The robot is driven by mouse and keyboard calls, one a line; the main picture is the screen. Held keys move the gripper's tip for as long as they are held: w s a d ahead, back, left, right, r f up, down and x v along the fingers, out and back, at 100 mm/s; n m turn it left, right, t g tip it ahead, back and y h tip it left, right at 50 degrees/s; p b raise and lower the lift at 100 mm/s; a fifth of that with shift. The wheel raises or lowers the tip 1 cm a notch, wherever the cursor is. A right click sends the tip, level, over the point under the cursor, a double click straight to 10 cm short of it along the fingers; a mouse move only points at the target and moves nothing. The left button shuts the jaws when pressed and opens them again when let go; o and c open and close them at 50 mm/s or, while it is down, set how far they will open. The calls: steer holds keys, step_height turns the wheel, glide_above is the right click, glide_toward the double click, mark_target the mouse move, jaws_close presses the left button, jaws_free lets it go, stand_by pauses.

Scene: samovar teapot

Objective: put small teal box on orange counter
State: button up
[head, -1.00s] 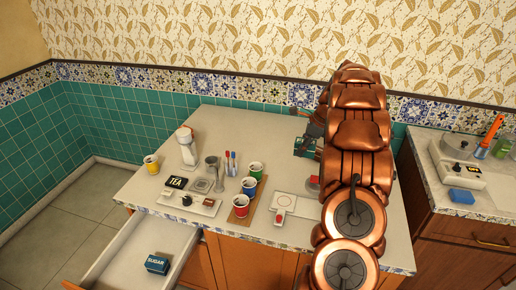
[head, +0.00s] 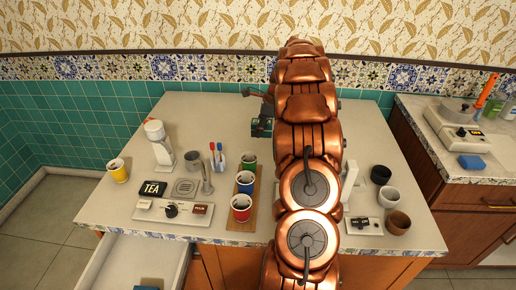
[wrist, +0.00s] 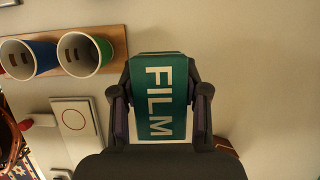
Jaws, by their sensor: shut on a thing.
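The small teal box (wrist: 155,85), with white FILM lettering, sits between the two dark fingers of my gripper (wrist: 160,95) in the wrist view. My gripper is shut on it. In the head view the teal box (head: 262,127) shows just left of my copper arm, over the back part of the orange counter (head: 200,113), which has a pale top and orange fronts. The arm hides part of my gripper and the counter behind it. I cannot tell whether the box touches the top.
Cups on a wooden board (head: 256,190) stand left of my arm. A yellow cup (head: 118,170), a white grinder (head: 158,143) and a TEA box (head: 152,189) are further left. Several dark and pale cups (head: 388,196) stand right. The counter's back left is clear. An open drawer (head: 140,262) juts out in front.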

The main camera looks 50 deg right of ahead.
mark_target(259, 155)
step_height(259, 155, down, 10)
steer(key=shift+r+p, duration=0.1)
steer(key=shift+p, duration=1.1)
steer(key=o, duration=1.3)
steer(key=shift+c, duration=0.2)
